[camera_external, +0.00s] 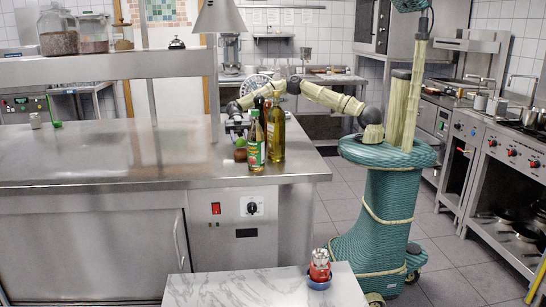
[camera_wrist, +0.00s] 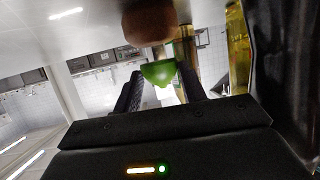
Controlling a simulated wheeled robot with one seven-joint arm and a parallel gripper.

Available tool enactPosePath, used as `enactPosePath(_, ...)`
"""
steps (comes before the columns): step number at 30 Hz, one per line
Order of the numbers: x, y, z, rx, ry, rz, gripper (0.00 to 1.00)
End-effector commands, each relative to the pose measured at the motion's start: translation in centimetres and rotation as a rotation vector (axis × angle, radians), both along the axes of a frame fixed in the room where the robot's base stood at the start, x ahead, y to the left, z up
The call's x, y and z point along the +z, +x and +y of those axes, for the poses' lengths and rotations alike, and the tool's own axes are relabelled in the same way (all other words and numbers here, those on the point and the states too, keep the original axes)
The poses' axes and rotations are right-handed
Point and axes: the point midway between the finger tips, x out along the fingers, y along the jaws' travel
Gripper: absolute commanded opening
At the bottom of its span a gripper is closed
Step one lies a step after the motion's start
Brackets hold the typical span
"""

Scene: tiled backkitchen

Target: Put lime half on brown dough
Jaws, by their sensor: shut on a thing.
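The green lime half (camera_wrist: 158,74) is between the two fingers of my gripper (camera_wrist: 160,88) in the wrist view. My gripper is shut on it. The brown dough (camera_wrist: 150,22) is a rounded lump on the steel counter, and a small gap shows between it and the lime in this view. In the external view the lime (camera_external: 241,142) appears just above the dough (camera_external: 240,155), close to the bottles. I cannot tell there whether they touch.
A labelled green bottle (camera_external: 256,148) and a taller yellow oil bottle (camera_external: 276,135) stand right beside the dough, near the counter's right edge. A shelf post (camera_external: 213,90) rises close by, under a hanging lamp (camera_external: 220,18).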

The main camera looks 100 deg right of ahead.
Motion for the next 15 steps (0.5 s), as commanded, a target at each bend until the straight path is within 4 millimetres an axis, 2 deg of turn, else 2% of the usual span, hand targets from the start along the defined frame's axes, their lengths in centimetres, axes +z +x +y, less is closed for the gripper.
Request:
enactPosePath(4, -1.7, 0.0, 0.0, 0.001, 0.002, 0.001, 0.18)
enactPosePath(14, -2.1, 0.0, 0.0, 0.001, 0.001, 0.000, 0.18)
enactPosePath(15, -2.0, 0.0, 0.0, 0.001, 0.001, 0.000, 0.45)
